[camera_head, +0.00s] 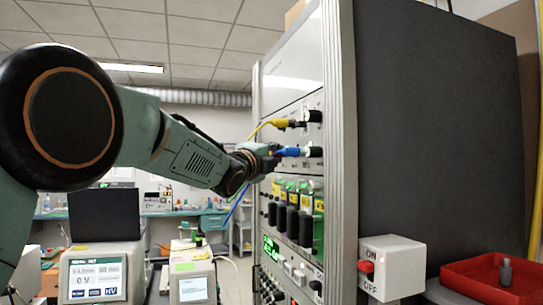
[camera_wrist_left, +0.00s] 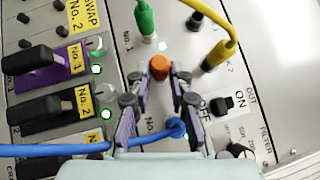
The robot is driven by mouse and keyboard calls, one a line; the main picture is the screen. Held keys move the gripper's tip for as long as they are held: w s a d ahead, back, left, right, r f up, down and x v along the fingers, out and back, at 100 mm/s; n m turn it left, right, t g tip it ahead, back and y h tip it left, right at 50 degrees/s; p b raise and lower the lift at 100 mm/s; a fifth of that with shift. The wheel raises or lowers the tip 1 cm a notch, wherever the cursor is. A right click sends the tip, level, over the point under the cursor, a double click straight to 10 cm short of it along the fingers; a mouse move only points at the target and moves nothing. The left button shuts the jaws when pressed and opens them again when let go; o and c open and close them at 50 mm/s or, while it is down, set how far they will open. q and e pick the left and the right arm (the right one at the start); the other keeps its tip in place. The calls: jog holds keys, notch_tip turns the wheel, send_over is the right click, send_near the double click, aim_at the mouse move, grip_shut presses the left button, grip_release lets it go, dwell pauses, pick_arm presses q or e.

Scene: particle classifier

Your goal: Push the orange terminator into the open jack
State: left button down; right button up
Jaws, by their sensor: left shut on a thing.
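The orange terminator (camera_wrist_left: 159,67) shows end-on between the fingertips of my left gripper (camera_wrist_left: 160,85) in the left wrist view. The gripper is shut on it, in front of the white panel (camera_wrist_left: 265,75). The panel behind the terminator is hidden, so I cannot tell whether it touches or enters a jack. In the head view my left gripper (camera_head: 268,160) is at the front of the rack, and the terminator cannot be made out there. A dark round socket or knob (camera_wrist_left: 195,21) shows above right of the terminator. My right gripper is not in view.
A green plug (camera_wrist_left: 147,22) and a yellow cable (camera_wrist_left: 222,45) are close to the gripper. A blue cable (camera_wrist_left: 55,150) with a blue plug (camera_wrist_left: 176,127) runs beside the fingers. Black handles (camera_wrist_left: 50,107) stand out on the left. A switch box (camera_head: 392,265) and red tray (camera_head: 478,275) are right.

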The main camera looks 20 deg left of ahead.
pick_arm(q)
jog(key=shift+w+d, duration=0.1)
jog(key=shift+d, duration=0.1)
dwell(0.3)
jog(key=c, duration=1.1)
grip_release()
jog(key=shift+w+d, duration=0.15)
jog(key=shift+d, duration=0.05)
jog(key=shift+c, duration=0.2)
jog(key=shift+a, duration=0.1)
jog(key=shift+a, duration=0.1)
jog(key=shift+v, duration=0.85)
jog(key=v, duration=1)
jog(key=shift+s, duration=0.35)
jog(key=shift+w, duration=0.15)
